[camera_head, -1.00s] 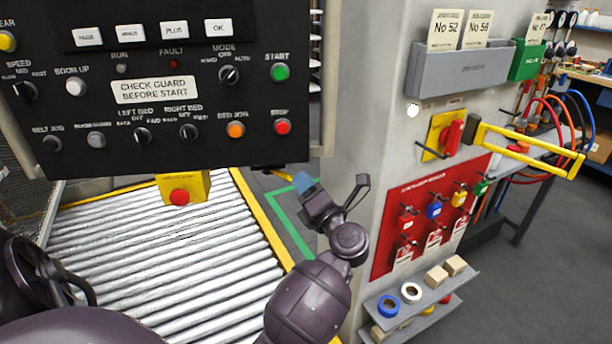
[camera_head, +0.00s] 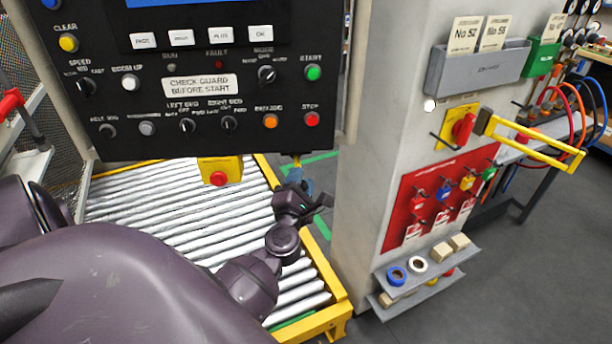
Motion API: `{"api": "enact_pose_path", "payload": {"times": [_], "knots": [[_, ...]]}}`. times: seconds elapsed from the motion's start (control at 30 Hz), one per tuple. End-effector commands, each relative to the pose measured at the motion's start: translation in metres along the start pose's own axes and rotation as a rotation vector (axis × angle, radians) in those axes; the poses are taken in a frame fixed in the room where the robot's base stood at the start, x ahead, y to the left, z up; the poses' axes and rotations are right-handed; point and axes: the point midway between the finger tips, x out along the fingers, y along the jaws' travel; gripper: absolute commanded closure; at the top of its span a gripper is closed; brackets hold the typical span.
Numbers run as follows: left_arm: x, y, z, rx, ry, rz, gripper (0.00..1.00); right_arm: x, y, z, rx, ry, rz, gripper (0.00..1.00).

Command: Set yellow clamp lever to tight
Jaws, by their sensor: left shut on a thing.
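My left gripper (camera_head: 298,181) is just below the lower right corner of the black control panel, above the right side of the roller bed. It is shut on a small yellow piece (camera_head: 296,160) that shows at its fingertips, which looks like the yellow clamp lever. Most of this lever is hidden by the fingers and the panel edge, so its setting cannot be read. My right gripper is not in view.
The black control panel (camera_head: 200,145) hangs over the roller conveyor (camera_head: 180,200). A yellow box with a red button (camera_head: 220,170) sits below the panel. Right of the gripper stands a grey pillar (camera_head: 365,200) with a red lockout board, a yellow-barred switch and small shelves.

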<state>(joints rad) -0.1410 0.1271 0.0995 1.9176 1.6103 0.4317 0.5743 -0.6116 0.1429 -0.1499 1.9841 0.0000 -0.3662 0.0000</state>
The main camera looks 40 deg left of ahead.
Motion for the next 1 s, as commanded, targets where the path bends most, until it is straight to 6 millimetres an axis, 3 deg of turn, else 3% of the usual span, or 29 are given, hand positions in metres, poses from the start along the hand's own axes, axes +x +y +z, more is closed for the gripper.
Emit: {"api": "enact_pose_path", "payload": {"times": [0.33, 0.6, 0.63, 0.67, 1.0], "knots": [[-0.001, 0.003, -0.005, -0.009, -0.037, -0.022, 1.0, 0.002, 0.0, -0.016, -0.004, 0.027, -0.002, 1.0], [-0.001, 0.003, -0.005, -0.009, -0.036, -0.022, 1.0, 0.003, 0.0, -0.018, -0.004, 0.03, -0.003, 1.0], [-0.001, 0.003, -0.005, -0.009, -0.036, -0.021, 0.64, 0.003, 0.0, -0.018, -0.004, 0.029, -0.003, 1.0], [-0.001, 0.003, -0.005, -0.009, -0.036, -0.021, 0.59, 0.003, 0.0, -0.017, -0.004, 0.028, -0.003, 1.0], [-0.004, 0.003, -0.005, -0.009, -0.035, -0.022, 0.59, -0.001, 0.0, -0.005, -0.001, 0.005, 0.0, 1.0]]}}
